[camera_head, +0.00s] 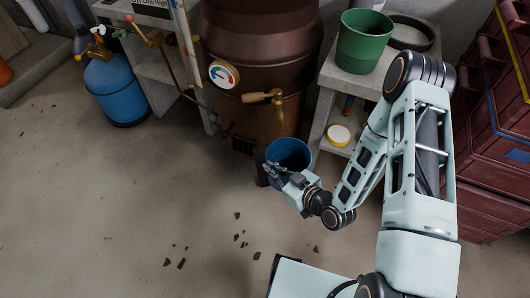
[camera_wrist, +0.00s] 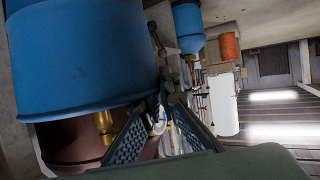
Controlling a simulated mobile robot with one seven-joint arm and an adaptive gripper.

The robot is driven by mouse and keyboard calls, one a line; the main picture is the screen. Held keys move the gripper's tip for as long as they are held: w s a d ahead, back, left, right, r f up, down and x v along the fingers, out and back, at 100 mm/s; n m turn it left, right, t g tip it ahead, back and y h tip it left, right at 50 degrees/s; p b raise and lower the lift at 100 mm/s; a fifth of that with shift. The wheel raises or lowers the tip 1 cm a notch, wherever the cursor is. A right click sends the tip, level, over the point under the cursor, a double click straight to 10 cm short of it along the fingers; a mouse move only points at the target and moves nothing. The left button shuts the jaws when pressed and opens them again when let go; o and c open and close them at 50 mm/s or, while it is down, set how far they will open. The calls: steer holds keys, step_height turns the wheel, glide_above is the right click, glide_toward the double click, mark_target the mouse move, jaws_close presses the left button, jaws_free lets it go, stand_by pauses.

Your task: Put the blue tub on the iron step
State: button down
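The blue tub (camera_head: 290,148) is upright with its open top up, in front of the brown tank and below its tap. What it rests on is hidden. In the wrist view the tub (camera_wrist: 80,55) fills the upper left, seen upside down. My gripper (camera_head: 273,168) is at the tub's near left rim. In the wrist view my gripper (camera_wrist: 160,108) has its two fingers apart with a gap between them, at the tub's rim edge; contact is unclear. I cannot make out the iron step for certain; a dark block (camera_head: 262,173) shows beside the tub.
The brown tank (camera_head: 262,45) has a brass tap (camera_head: 265,97) above the tub. A blue gas cylinder (camera_head: 117,88) stands left. Dark red crates (camera_head: 490,140) stand right. Floor in front is mostly clear.

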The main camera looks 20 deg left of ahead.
steer(key=w+a, duration=0.5)
steer(key=w, duration=0.4)
step_height(320, 180, down, 7)
steer(key=b, duration=0.2)
steer(key=shift+w+a, duration=0.3)
steer(key=shift+w, duration=0.05)
steer(key=shift+f+b, duration=0.2)
steer(key=shift+b, duration=0.15)
steer(key=c, duration=2.2)
jaws_free()
steer(key=shift+o, duration=0.2)
steer(key=shift+r, duration=0.15)
steer(key=p+v, duration=0.2)
steer(key=v, duration=1)
steer(key=shift+r, duration=0.15)
